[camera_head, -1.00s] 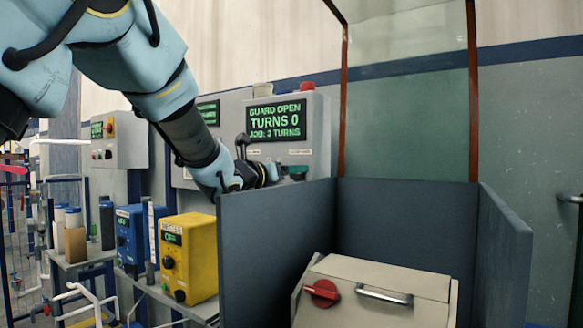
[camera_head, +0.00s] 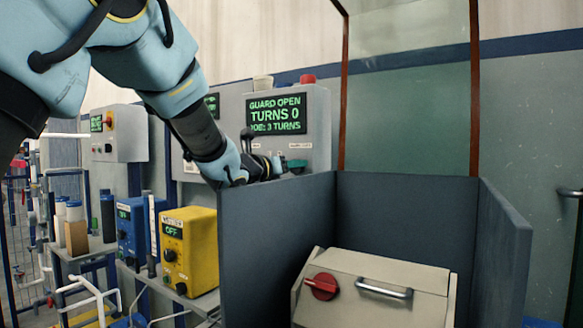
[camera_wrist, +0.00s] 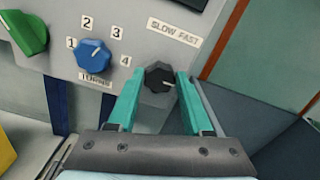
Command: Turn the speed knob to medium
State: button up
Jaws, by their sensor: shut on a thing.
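The speed knob (camera_wrist: 159,77) is a small black dial under a "SLOW FAST" label (camera_wrist: 174,32) in the wrist view. Its pale pointer mark faces right and slightly down in that view. My gripper (camera_wrist: 160,86) has its teal fingers on either side of the knob and is shut on it. In the head view my gripper (camera_head: 292,165) is at the lower right of the grey control panel (camera_head: 318,112), and the knob is hidden there. The panel's display (camera_head: 276,115) reads "GUARD OPEN", "TURNS 0", "JOB: 3 TURNS".
A blue numbered knob (camera_wrist: 94,58) and a green knob (camera_wrist: 24,32) sit left of the speed knob. A dark-walled enclosure (camera_head: 277,235) stands close below my gripper, with a red-knobbed box (camera_head: 405,278) inside. Yellow (camera_head: 203,250) and blue (camera_head: 128,228) units stand left.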

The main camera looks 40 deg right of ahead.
grip_shut()
jog(key=shift+f+n+b, duration=0.1)
jog(key=shift+n+b, duration=0.2)
jog(key=shift+b, duration=0.2)
jog(key=n+b, duration=0.2)
jog(key=n, duration=0.6)
jog(key=n+b, duration=0.3)
jog(key=n, duration=0.5)
jog(key=shift+w+f+n+b, duration=0.15)
jog(key=shift+n+b, duration=0.2)
jog(key=shift+n, duration=0.35)
jog(key=o, duration=1)
grip_release()
jog(key=shift+c, duration=0.2)
